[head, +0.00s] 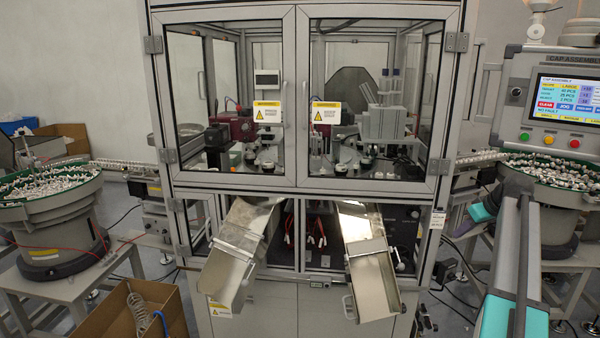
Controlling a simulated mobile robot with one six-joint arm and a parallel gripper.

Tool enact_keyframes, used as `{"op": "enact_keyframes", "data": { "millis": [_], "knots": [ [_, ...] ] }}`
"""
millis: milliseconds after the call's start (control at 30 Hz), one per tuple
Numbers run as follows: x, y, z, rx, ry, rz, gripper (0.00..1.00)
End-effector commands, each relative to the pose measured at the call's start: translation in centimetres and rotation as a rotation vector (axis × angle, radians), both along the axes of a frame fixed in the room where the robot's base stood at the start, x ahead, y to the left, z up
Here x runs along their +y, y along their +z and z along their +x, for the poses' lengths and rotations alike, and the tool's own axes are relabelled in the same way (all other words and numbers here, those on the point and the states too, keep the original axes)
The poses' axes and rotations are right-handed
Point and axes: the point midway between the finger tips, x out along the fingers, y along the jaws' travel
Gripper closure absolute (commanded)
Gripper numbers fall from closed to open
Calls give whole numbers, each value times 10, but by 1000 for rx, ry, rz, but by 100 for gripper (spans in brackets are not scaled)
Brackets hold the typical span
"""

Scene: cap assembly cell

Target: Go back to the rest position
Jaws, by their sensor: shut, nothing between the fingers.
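My arm reaches up the right side of the head view, with a long grey and teal link in the foreground and a dark joint at its upper end. A short teal part of the arm points left from that joint, beside the machine's right post. I cannot make out my gripper's fingers anywhere in this view. I see nothing carried by the arm.
The cap assembly machine (300,187) stands in the middle, its glass doors shut. Two metal chutes (230,262) (372,270) slope out below. Bowl feeders (45,220) (560,205) stand either side. A control panel (566,96) is at upper right. An open cardboard box (172,292) sits lower left.

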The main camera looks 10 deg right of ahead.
Motion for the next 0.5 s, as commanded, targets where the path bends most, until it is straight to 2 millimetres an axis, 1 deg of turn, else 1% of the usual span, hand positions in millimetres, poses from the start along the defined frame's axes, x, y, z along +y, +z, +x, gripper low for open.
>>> {"op": "enact_keyframes", "data": {
  "millis": [33,167,200,267,300,367,500],
  "knots": [
    [18,-23,7,19,21,15,100],
    [56,-74,22,65,66,44,100],
    [68,-89,26,79,80,52,100],
    [86,-112,30,102,99,64,100],
    [99,-127,32,119,110,73,100],
    [117,-149,35,142,127,84,100],
    [161,-200,37,197,164,110,100]
  ]
}}
